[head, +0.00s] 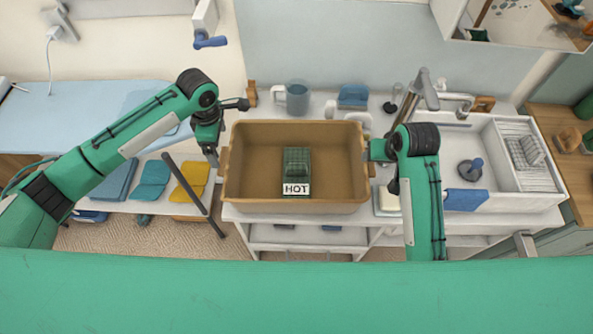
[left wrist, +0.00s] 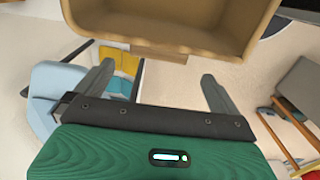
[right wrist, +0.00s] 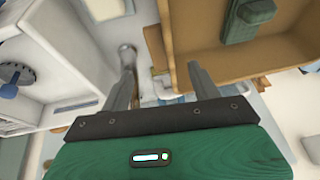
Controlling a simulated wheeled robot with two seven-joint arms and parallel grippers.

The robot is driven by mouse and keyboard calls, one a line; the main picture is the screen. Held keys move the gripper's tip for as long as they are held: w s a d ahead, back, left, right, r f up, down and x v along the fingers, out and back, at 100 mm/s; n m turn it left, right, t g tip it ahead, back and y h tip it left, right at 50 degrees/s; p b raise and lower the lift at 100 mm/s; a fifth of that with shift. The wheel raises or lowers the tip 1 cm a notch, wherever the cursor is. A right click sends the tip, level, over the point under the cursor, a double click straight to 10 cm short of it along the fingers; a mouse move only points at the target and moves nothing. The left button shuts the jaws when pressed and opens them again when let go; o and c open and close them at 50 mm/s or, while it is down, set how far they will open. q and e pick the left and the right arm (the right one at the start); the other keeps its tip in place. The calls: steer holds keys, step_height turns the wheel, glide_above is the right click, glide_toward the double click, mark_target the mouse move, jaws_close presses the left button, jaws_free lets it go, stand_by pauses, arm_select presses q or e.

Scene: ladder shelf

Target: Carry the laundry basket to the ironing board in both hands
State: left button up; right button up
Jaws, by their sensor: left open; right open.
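The brown laundry basket (head: 243,170) stands upright at the centre of the head view, at the front of the white counter. A dark green ribbed item with a "HOT" label (head: 296,170) lies inside it. My left gripper (head: 212,158) is open beside the basket's left end; in the left wrist view the basket's handle tab (left wrist: 158,55) lies just ahead of the spread fingers. My right gripper (right wrist: 162,68) is open at the right end, with a brown handle tab (right wrist: 154,48) between or just beyond its fingers. Contact is unclear. The pale blue ironing board (head: 70,112) is at the left.
The sink and tap (head: 425,90) are to the right. A dark leg (head: 187,185) slants there.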

mark_target(225, 159)
arm_select(q)
step_height(225, 159, down, 11)
steer(key=shift+f, duration=0.1)
arm_select(e)
steer(key=x, duration=1.1)
steer(key=shift+w+f, duration=0.1)
arm_select(q)
steer(key=c, duration=1.3)
arm_select(e)
steer(key=c, duration=1.3)
arm_select(q)
steer(key=c, duration=0.4)
arm_select(e)
jaws_close()
